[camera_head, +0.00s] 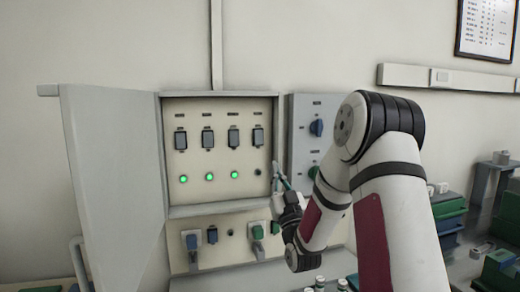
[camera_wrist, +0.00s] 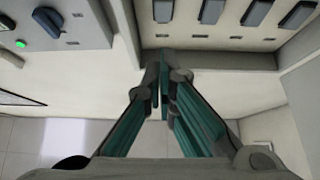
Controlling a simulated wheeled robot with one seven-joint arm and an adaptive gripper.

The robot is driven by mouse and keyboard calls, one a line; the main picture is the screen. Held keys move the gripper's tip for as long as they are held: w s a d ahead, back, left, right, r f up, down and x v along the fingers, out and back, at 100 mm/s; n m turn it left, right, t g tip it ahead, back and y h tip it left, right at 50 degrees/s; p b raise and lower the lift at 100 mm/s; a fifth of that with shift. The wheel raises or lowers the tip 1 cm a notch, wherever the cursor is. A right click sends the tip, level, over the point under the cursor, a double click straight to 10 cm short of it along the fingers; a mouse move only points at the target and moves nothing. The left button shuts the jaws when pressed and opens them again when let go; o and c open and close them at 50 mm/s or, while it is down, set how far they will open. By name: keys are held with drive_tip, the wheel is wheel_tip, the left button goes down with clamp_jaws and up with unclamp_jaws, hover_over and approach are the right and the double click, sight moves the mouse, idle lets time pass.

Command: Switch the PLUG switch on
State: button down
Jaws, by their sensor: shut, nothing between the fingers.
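An open wall cabinet holds a cream switch panel (camera_head: 220,190) with a row of dark rocker switches. The labels above them are too small to read, so I cannot tell which is PLUG. The rightmost switch (camera_head: 258,136) has a dark lamp (camera_head: 258,172) below it; the lamps under the others glow green (camera_head: 210,177). My gripper (camera_head: 276,168) is shut and empty at the panel's lower right edge, below and right of that switch. In the wrist view its fingertips (camera_wrist: 164,76) point toward the panel near the end switch (camera_wrist: 163,11); contact cannot be told.
The cabinet door (camera_head: 112,180) stands open on the left. A grey box with a blue knob (camera_head: 316,128) is close on the right, partly behind my arm. Sockets with plugs (camera_head: 193,242) are below the panel. Green and dark bins (camera_head: 448,207) stand at the right.

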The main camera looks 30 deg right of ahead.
drive_tip(key=p, duration=0.1)
approach(261, 135)
wheel_tip(261, 135, up, 3)
drive_tip(key=shift+w+d, duration=0.25)
drive_tip(key=shift+w, duration=0.65)
drive_tip(key=shift+w+d, duration=0.2)
drive_tip(key=shift+w, duration=0.7)
drive_tip(key=shift+w, duration=0.15)
